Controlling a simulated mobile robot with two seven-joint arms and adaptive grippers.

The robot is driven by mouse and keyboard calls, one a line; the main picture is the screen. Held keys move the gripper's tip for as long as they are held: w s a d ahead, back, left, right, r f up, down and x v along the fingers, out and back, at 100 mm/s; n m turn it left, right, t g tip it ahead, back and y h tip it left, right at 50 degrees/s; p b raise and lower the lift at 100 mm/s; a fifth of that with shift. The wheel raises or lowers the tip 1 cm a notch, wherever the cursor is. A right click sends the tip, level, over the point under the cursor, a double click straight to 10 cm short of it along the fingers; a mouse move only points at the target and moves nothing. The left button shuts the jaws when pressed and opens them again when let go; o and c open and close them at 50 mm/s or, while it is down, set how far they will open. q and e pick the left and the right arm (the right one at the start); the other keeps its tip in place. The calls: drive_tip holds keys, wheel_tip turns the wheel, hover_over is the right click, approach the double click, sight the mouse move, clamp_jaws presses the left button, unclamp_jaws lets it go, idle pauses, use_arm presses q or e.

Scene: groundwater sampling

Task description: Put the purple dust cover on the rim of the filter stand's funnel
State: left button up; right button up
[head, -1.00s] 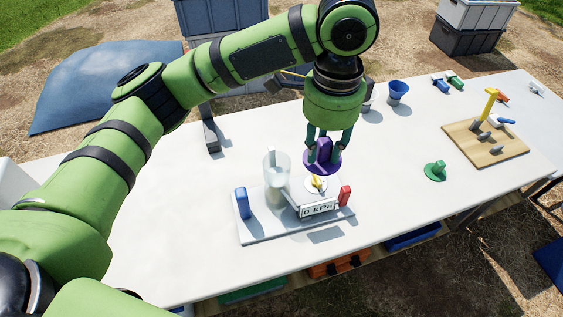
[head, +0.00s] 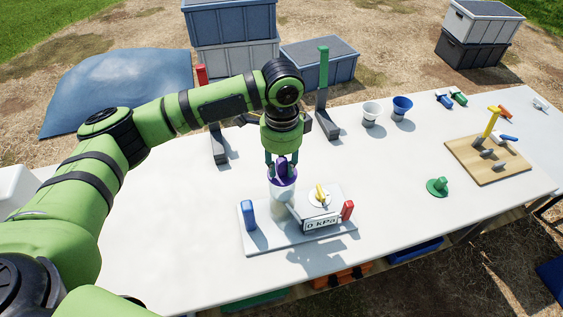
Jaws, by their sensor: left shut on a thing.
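My left gripper (head: 281,160) points down and is shut on the knob of the purple dust cover (head: 283,181). The cover is over the top of the clear funnel (head: 282,193) on the filter stand (head: 262,239). Cover and rim overlap in this view, and I cannot tell whether they touch. The stand's grey base carries a blue block at its left, a red block at its right, a 0 kPa display and a yellow lever on a white disc. My right gripper is out of view.
A green knobbed cover (head: 437,187) lies on the white table (head: 160,235). White (head: 371,112) and blue (head: 402,106) funnels stand at the back, near a dark post with a green top (head: 323,75). A wooden board (head: 488,158) is at the right. The table's left part is clear.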

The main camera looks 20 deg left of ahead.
sight(282, 162)
use_arm(q)
drive_tip(key=shift+f, duration=0.45)
drive_tip(key=o, duration=1)
drive_tip(key=shift+f, duration=0.1)
drive_tip(key=shift+o, duration=0.2)
drive_tip(key=shift+r, duration=0.45)
wheel_tip(282, 162, up, 11)
drive_tip(key=b, duration=0.2)
drive_tip(key=shift+r, duration=0.2)
drive_tip(key=shift+d, duration=0.1)
